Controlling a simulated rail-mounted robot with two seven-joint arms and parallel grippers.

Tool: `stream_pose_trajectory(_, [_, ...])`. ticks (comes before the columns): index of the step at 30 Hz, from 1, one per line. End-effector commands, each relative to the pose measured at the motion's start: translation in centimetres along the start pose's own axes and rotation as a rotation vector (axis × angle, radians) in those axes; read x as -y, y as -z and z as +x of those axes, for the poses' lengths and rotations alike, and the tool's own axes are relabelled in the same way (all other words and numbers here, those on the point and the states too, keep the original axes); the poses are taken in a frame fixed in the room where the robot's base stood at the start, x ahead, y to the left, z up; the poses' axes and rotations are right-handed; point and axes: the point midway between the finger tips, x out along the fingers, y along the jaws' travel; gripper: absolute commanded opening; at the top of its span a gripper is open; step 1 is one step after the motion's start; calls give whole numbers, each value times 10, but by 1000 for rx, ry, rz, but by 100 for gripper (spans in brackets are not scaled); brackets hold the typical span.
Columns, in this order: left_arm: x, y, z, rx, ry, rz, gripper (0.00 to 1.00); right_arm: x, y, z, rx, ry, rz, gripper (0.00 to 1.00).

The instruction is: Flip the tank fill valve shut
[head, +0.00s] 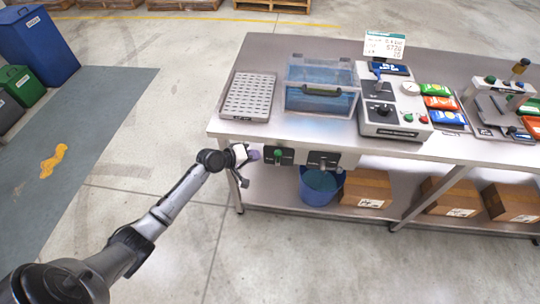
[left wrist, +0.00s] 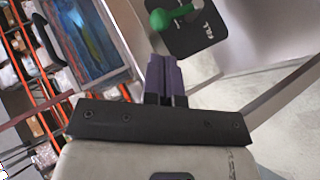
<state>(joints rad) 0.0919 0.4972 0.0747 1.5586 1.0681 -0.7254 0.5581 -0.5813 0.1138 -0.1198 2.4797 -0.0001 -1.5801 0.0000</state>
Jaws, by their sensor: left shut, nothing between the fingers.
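The tank fill valve shows as a green-knobbed lever (head: 279,153) on a black plate on the bench's front edge. My left gripper (head: 254,154) is shut and empty, just left of the valve in the head view. In the left wrist view its purple fingertips (left wrist: 164,60) are close together, with a gap between them and the knob. The clear tank (head: 302,72) with blue water stands on the bench above the valve. My right gripper is not in view.
A second black valve plate (head: 323,160) sits right of the green knob. A blue bucket (head: 318,187) and cardboard boxes (head: 366,188) stand on the lower shelf. A perforated tray (head: 249,96) and a control unit (head: 389,121) are on the bench. The floor in front is clear.

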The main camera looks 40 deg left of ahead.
Motion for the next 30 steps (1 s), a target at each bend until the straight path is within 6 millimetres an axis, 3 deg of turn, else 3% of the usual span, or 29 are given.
stream_pose_trajectory(6, [0, -1, 40, 0, -2, -2, 0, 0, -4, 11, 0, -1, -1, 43])
stream_pose_trajectory(12, [1, -1, 63, 0, -1, -1, 0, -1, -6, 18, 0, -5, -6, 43])
stream_pose_trajectory(19, [0, 0, 74, 0, 0, 0, 0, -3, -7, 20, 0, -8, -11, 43])
stream_pose_trajectory(30, [0, 0, 75, 0, 0, 0, 0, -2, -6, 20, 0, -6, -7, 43])
